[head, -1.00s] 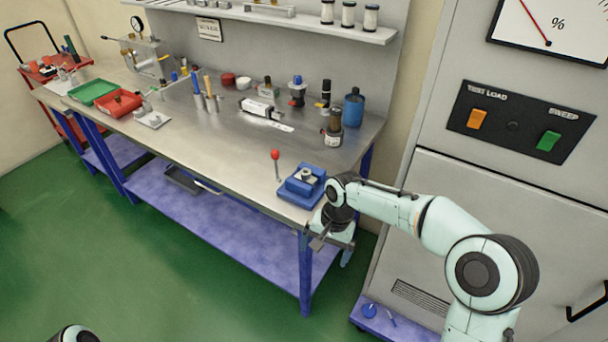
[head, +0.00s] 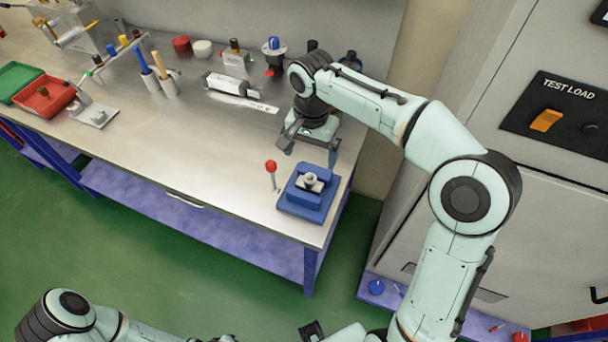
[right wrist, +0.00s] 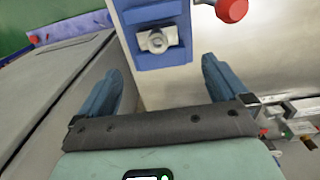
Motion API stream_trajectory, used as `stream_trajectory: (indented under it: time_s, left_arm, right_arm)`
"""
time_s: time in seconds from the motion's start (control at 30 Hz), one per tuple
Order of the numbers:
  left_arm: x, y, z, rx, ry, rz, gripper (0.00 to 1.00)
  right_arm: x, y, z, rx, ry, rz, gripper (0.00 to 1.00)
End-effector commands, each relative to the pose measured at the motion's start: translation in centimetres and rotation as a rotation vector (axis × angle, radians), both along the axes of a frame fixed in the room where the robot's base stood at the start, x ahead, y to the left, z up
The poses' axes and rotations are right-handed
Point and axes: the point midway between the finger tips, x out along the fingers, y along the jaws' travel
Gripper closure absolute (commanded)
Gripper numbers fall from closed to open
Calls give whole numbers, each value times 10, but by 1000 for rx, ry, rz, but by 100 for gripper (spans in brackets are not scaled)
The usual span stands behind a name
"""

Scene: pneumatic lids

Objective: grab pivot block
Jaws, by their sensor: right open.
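A small grey metal block with a round boss, which looks like the pivot block (head: 312,181), sits in a blue fixture (head: 300,203) at the bench's front right corner. In the right wrist view the block (right wrist: 157,40) shows just beyond the fingertips, seated in the blue fixture (right wrist: 145,14). My right gripper (head: 287,137) is over the bench behind the fixture, apart from the block. Its two blue fingers are open and empty in the wrist view (right wrist: 162,72). My left arm shows at the bottom left of the head view, but its gripper is not visible.
A red-knobbed lever (head: 271,168) stands just left of the fixture; its knob (right wrist: 232,10) is near the block in the wrist view. A grey cabinet (head: 510,200) is at right. The front middle bench is clear.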

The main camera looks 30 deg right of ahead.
Motion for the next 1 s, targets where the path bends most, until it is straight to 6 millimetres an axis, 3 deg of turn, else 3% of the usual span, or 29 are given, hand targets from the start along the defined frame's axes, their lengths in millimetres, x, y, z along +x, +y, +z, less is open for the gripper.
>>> stream_trajectory:
  time_s: [0.1, 0.3, 0.47, 0.8, 1.0]
  left_arm:
    - [-6, 0, -8, 0, 8, 1, 100]
    - [-9, 0, -13, 1, 11, 0, 100]
    - [-9, 0, -14, 1, 11, 1, 100]
    - [-11, 0, -16, 0, 12, 0, 100]
    - [-11, 0, -16, 0, 12, 0, 100]
  right_arm:
    - [-2, -1, -30, -1, 9, -1, 0]
    - [-1, -1, -59, 0, 5, 0, 0]
    - [-1, 0, -68, 0, 3, 1, 0]
    - [-2, 2, -113, 2, 3, 0, 0]
    - [-2, 2, -118, 0, 1, 1, 0]
